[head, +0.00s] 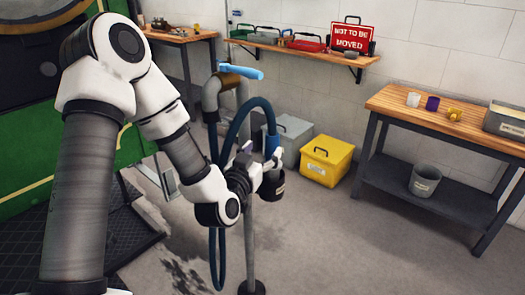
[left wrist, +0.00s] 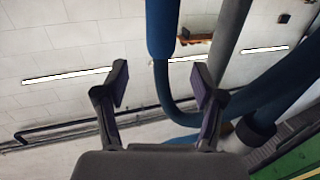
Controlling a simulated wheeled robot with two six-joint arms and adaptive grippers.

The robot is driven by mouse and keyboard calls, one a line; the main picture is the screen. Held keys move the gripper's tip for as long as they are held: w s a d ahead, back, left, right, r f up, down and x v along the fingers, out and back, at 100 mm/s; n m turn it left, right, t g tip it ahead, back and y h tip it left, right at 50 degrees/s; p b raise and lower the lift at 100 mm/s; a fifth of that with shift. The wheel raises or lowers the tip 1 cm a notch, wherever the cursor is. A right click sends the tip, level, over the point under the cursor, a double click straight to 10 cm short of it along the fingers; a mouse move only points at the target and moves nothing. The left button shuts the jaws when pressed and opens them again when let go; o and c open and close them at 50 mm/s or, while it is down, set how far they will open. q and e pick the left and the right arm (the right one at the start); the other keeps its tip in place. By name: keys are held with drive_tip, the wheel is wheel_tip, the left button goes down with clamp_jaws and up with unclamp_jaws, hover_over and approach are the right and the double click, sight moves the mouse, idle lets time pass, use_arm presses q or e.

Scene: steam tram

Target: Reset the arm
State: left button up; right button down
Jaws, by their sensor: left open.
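My left arm reaches in from the left in the head view and ends in my left gripper (head: 263,161). The gripper is close to the standpipe and its blue hose (head: 231,133). In the left wrist view its two fingers (left wrist: 160,88) stand wide apart, with nothing held between them. The blue hose (left wrist: 162,35) passes behind the fingers there; how far away it is, I cannot tell. My right gripper is not in view.
The standpipe (head: 250,240) has a light blue lever (head: 240,72). A yellow box (head: 326,161) and a grey box (head: 290,138) stand by the wall. A workbench (head: 440,118) is at right, a green tram (head: 30,150) at left.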

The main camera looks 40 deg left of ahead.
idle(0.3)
use_arm(q)
drive_tip(key=shift+f+p, duration=0.25)
drive_tip(key=shift+p, duration=0.05)
drive_tip(key=s+d+f+m+g+h+p, duration=0.2)
drive_tip(key=s+d+f+g+p, duration=0.25)
drive_tip(key=f, duration=0.45)
drive_tip(key=s+d+f+m+g+h+p, duration=0.25)
drive_tip(key=s+d+f+p, duration=0.2)
drive_tip(key=f, duration=0.45)
drive_tip(key=s+d+f+g, duration=0.1)
drive_tip(key=s+f+g, duration=0.2)
drive_tip(key=s, duration=0.4)
drive_tip(key=s+d+f+n+g, duration=0.1)
drive_tip(key=s+f+g, duration=0.2)
drive_tip(key=s, duration=0.4)
drive_tip(key=s+d+f+n+g+p, duration=0.1)
drive_tip(key=s+f+g, duration=0.2)
drive_tip(key=s, duration=0.4)
drive_tip(key=shift+d+f+g, duration=0.15)
drive_tip(key=shift+f+g, duration=0.05)
drive_tip(key=shift+g, duration=0.7)
drive_tip(key=shift+n+y, duration=0.25)
